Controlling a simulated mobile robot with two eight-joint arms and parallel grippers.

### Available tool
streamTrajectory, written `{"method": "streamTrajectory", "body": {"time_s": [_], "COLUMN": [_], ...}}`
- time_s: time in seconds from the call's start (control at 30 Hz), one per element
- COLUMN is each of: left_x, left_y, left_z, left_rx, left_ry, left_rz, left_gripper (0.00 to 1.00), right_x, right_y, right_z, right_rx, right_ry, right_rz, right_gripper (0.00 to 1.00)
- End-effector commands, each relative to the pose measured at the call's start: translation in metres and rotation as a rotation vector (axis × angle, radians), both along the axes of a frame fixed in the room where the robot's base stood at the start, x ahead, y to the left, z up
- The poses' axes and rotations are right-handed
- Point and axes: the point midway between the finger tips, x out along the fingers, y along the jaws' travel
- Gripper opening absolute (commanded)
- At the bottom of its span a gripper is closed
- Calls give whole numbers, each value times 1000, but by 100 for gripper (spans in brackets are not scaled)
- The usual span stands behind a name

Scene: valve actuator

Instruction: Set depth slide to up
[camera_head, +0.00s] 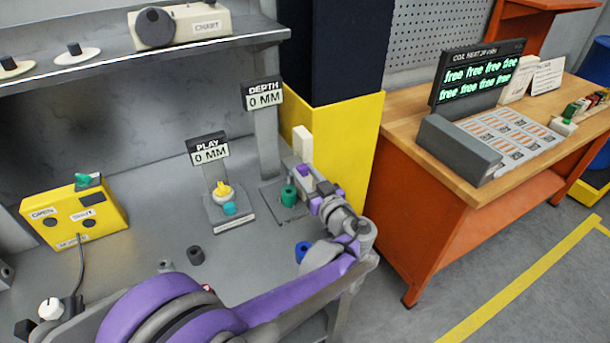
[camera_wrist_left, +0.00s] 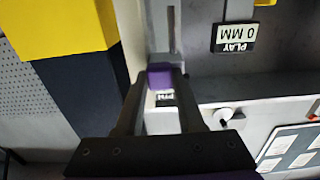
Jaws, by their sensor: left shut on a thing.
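The depth sign (camera_head: 262,96) reads 0 MM at the back of the bench. Below and right of it a white upright block (camera_head: 303,142) stands above my left gripper (camera_head: 306,178). In the left wrist view my left gripper (camera_wrist_left: 160,80) has its two dark fingers on either side of a purple piece (camera_wrist_left: 160,75), next to a pale part with a partly hidden label (camera_wrist_left: 165,100). This gripper is shut on that purple piece, which appears to belong to the depth slide. The slide's lower part is mostly hidden by my fingers in the head view. My right gripper is not in view.
A yellow switch box (camera_head: 72,215) is at far left. A yellow-and-dark pillar (camera_head: 345,130) rises close behind and right.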

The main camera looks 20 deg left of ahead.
Motion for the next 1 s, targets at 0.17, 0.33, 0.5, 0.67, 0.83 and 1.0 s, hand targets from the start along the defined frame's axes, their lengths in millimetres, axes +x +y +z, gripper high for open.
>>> {"method": "streamTrajectory", "body": {"time_s": [0.17,0.33,0.5,0.67,0.83,1.0], "left_x": [1,1,1,0,0,-7], "left_y": [0,0,0,0,0,-9], "left_z": [27,25,26,25,24,24], "left_rx": [-1,3,5,3,2,0], "left_ry": [-3,-3,-3,-3,-1,-1], "left_rz": [1,0,0,0,0,-1], "left_gripper": [0,0,53,68,68,68], "right_x": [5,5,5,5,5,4], "right_y": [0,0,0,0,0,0], "right_z": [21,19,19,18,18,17], "right_rx": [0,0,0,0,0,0], "right_ry": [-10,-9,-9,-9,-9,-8], "right_rz": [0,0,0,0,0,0], "right_gripper": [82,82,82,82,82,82]}}
